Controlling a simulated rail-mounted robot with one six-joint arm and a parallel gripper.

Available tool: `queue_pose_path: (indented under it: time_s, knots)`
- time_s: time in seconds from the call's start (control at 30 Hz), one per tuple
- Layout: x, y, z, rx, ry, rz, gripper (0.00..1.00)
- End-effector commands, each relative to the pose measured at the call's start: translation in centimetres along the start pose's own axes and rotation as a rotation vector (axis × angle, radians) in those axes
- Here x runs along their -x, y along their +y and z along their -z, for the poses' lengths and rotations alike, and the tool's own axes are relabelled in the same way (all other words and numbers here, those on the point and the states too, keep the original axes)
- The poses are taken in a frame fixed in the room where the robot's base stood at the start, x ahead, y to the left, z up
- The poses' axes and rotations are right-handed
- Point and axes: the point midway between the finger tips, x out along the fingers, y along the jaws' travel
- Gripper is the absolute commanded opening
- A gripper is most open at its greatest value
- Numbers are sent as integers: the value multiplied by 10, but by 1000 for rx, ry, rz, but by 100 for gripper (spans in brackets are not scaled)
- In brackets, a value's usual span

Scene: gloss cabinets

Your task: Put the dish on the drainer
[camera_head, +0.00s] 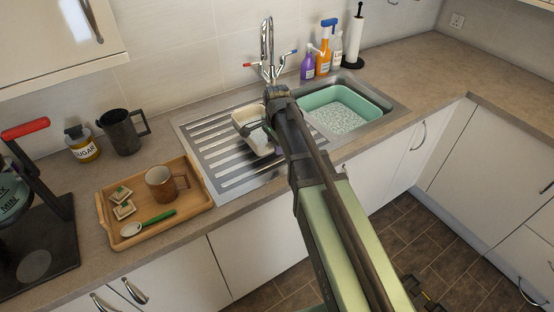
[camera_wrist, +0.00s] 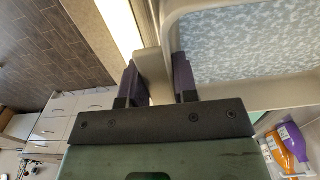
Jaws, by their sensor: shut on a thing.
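The dish (camera_head: 243,118) is a cream rectangular dish at the drainer's right side in the head view, partly hidden by my arm. In the wrist view the dish (camera_wrist: 245,45) fills the upper right, with a pale rim and mottled blue-grey inside. My gripper (camera_wrist: 158,72) is shut on the dish's rim, one finger on each side of it. In the head view my gripper (camera_head: 264,127) is at the dish's right side. The drainer (camera_head: 200,133) is the ribbed steel board left of the sink bowl. I cannot tell whether the dish touches it.
A green basin (camera_head: 376,108) sits in the sink bowl to the right. A tap (camera_head: 267,50) stands behind, with bottles (camera_head: 323,50) to its right. A wooden tray (camera_head: 193,220) with a mug (camera_head: 160,183) lies left of the drainer. The drainer's left ribs are clear.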

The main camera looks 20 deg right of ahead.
Motion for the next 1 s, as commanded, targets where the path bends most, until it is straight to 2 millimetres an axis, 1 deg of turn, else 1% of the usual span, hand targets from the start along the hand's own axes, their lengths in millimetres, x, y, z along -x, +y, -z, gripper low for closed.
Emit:
queue_pose_path:
  time_s: [0.03,0.1,0.17,0.4,0.53,0.57,0.7,0.73,1.0]
  knots:
    - [-17,0,0,0,0,1,0]
    - [-33,0,0,0,0,1,0]
    - [-41,0,0,0,0,1,0]
    - [-36,0,0,0,0,0,0]
    - [-40,0,0,0,0,0,0]
    - [-40,0,0,0,0,0,29]
    - [-39,0,0,0,0,0,50]
    - [-39,0,0,0,0,0,53]
    - [-37,0,0,0,0,0,53]
